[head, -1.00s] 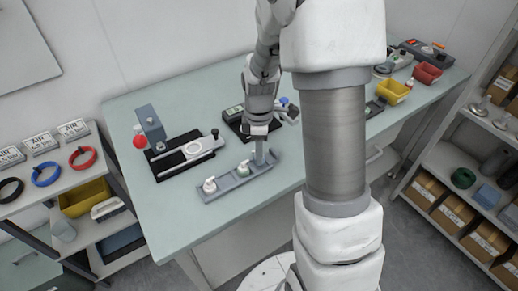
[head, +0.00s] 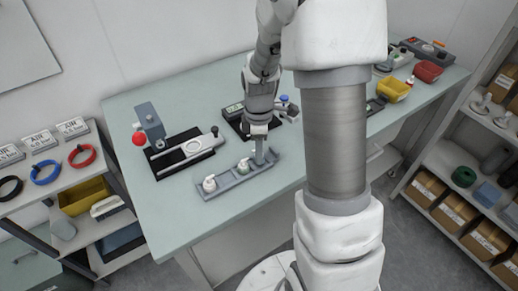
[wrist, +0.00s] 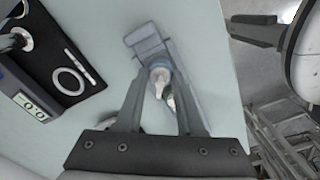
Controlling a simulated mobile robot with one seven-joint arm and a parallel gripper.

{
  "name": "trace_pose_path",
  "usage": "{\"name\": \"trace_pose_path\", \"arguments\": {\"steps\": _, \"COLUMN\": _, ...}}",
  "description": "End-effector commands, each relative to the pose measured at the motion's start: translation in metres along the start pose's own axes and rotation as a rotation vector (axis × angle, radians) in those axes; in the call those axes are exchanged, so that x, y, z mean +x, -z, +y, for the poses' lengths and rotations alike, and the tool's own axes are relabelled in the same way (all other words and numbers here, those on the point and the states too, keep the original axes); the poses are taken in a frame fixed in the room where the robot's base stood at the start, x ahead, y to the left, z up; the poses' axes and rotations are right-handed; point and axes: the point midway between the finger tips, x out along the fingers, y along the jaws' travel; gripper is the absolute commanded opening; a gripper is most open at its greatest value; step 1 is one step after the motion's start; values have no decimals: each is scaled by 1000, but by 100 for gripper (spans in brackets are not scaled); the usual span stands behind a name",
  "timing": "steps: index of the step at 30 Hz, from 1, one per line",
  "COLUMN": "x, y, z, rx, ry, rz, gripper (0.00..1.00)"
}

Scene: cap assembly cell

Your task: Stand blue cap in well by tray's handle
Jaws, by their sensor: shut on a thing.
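My gripper (head: 261,158) is over the right end of the grey tray (head: 225,184) in the head view. In the wrist view, its two fingers (wrist: 159,84) are shut on the blue cap (wrist: 161,64), which has a white nozzle. The cap is at the end of the tray (wrist: 150,47) by its handle (wrist: 134,34). I cannot tell whether its base is seated in the well. A green cap with a white top (head: 243,167) stands in the middle of the tray, and a white-topped cap (head: 209,184) stands near the left end.
A black mat with a grey fixture (head: 190,150) lies behind the tray. A device with a display (head: 234,110) stands close behind my gripper. The table's front edge runs just in front of the tray. Clear tabletop (head: 165,215) lies to the left.

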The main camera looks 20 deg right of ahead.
Motion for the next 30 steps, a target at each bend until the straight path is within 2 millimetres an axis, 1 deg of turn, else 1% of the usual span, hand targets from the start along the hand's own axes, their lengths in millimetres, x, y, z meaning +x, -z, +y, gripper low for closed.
{"name": "trace_pose_path", "arguments": {"steps": 3, "x": 6, "y": 0, "z": 0, "rx": 0, "ry": 1, "rz": 0, "gripper": 15}}
{"name": "trace_pose_path", "arguments": {"steps": 28, "x": 7, "y": 0, "z": 0, "rx": 0, "ry": 0, "rz": 0, "gripper": 15}}
{"name": "trace_pose_path", "arguments": {"steps": 29, "x": 7, "y": 0, "z": 0, "rx": 0, "ry": 0, "rz": 0, "gripper": 41}}
{"name": "trace_pose_path", "arguments": {"steps": 30, "x": 7, "y": 0, "z": 0, "rx": 0, "ry": 0, "rz": 0, "gripper": 48}}
